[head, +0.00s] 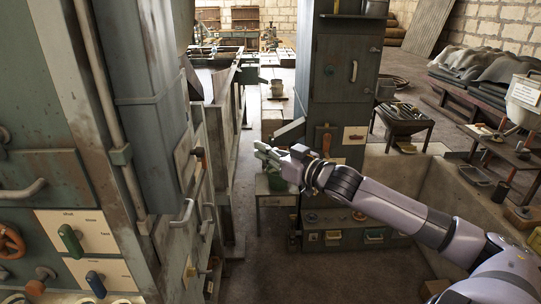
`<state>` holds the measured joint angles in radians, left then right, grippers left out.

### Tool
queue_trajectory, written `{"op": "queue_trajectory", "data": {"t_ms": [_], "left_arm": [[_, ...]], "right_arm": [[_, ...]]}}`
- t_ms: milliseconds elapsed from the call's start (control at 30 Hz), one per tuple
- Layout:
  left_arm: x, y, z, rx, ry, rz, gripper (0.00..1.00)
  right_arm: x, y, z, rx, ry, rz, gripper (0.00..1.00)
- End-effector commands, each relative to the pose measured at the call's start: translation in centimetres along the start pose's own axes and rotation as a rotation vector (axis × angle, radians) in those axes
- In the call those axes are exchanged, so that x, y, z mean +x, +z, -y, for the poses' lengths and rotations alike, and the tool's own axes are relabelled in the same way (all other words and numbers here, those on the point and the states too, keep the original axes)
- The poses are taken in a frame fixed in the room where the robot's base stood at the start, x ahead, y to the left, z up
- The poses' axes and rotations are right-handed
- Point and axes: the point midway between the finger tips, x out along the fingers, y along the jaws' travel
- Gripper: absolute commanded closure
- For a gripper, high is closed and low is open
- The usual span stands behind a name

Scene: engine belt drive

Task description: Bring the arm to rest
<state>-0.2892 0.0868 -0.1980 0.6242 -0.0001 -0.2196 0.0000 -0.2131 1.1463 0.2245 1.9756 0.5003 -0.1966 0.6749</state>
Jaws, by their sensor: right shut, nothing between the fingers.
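My right arm (390,200) comes in from the lower right and reaches toward the middle of the head view. Its links are pale purple with dark joints. My right gripper (262,153) is at its end, with small greenish fingers pointing left. It is shut and holds nothing. It appears in front of a small bench between the two cabinets, but I cannot tell its exact distance from them. My left gripper is not in view.
A tall grey-green cabinet (130,60) with handles and levers fills the left. Cluttered tables (405,120) stand at the right. The floor (265,265) below the gripper is clear.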

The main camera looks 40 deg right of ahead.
Motion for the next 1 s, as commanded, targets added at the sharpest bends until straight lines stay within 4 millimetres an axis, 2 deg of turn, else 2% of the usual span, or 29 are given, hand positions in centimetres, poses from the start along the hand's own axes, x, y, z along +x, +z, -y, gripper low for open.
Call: {"op": "queue_trajectory", "data": {"t_ms": [200, 500, 567, 633, 667, 767, 867, 900, 967, 1000], "left_arm": [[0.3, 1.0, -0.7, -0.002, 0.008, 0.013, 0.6], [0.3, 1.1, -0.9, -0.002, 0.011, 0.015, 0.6], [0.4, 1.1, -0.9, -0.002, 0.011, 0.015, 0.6], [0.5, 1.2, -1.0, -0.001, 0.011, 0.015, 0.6], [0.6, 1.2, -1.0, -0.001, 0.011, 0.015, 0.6], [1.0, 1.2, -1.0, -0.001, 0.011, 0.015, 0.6], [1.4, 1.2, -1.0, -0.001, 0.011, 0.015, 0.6], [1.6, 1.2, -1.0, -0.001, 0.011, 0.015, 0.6], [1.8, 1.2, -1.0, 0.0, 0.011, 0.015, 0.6], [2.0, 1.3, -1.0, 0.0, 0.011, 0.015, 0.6]], "right_arm": [[-0.9, 0.0, -0.8, -0.001, -0.001, 0.001, 1.0], [-1.1, -0.1, -1.0, 0.0, -0.001, -0.001, 1.0], [-1.1, 0.4, -1.4, 0.001, 0.008, 0.004, 1.0], [-1.2, 1.9, -2.6, 0.006, 0.035, 0.019, 1.0], [-1.3, 2.9, -3.3, 0.008, 0.053, 0.028, 1.0], [-2.0, 7.9, -6.5, 0.014, 0.132, 0.082, 1.0], [-3.5, 14.7, -9.8, 0.019, 0.221, 0.161, 1.0], [-4.2, 17.6, -10.8, 0.019, 0.253, 0.198, 1.0], [-5.5, 21.9, -11.9, 0.02, 0.296, 0.253, 1.0], [-6.5, 24.8, -12.5, 0.02, 0.321, 0.293, 1.0]]}}
